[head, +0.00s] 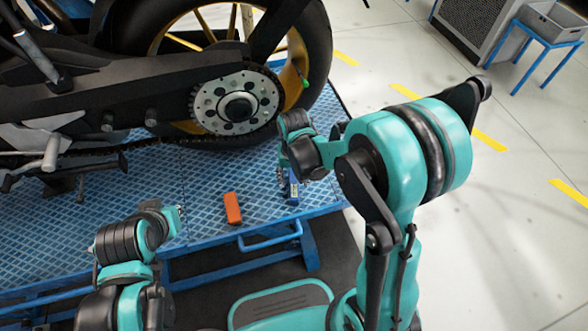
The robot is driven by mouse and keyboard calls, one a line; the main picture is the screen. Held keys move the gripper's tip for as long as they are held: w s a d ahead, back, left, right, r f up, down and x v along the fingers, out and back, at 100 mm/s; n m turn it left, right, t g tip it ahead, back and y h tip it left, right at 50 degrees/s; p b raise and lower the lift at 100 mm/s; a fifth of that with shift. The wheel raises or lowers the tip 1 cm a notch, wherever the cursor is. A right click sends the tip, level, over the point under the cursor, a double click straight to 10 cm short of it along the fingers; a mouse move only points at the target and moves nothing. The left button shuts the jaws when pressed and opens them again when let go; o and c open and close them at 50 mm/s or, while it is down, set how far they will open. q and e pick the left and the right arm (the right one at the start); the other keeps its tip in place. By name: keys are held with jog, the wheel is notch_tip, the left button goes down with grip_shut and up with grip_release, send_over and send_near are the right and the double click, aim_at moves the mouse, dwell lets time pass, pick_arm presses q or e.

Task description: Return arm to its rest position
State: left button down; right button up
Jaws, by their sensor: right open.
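My right arm, teal and black, reaches in from the lower right and bends back over the blue platform. My left arm is folded low at the left. Its gripper (177,213) shows only as a small tip past the black wrist, and its jaws cannot be made out.
A motorcycle with a large rear wheel (318,50) stands on the blue textured platform (205,185). An orange block (232,208) lies near the platform's front edge, by a blue handle (270,238). A grey bin (552,22) sits on a blue stand. The right floor is clear.

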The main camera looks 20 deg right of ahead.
jog(key=s+d+r+n+t, duration=0.1)
jog(key=s+d+r+t, duration=0.1)
jog(key=s+r, duration=0.3)
jog(key=s+d+r+n+t, duration=0.1)
jog(key=s+r+t, duration=0.4)
jog(key=r, duration=0.5)
jog(key=shift+s+d+r, duration=0.2)
jog(key=shift+d+r, duration=0.1)
jog(key=shift+d, duration=0.45)
dwell(2.2)
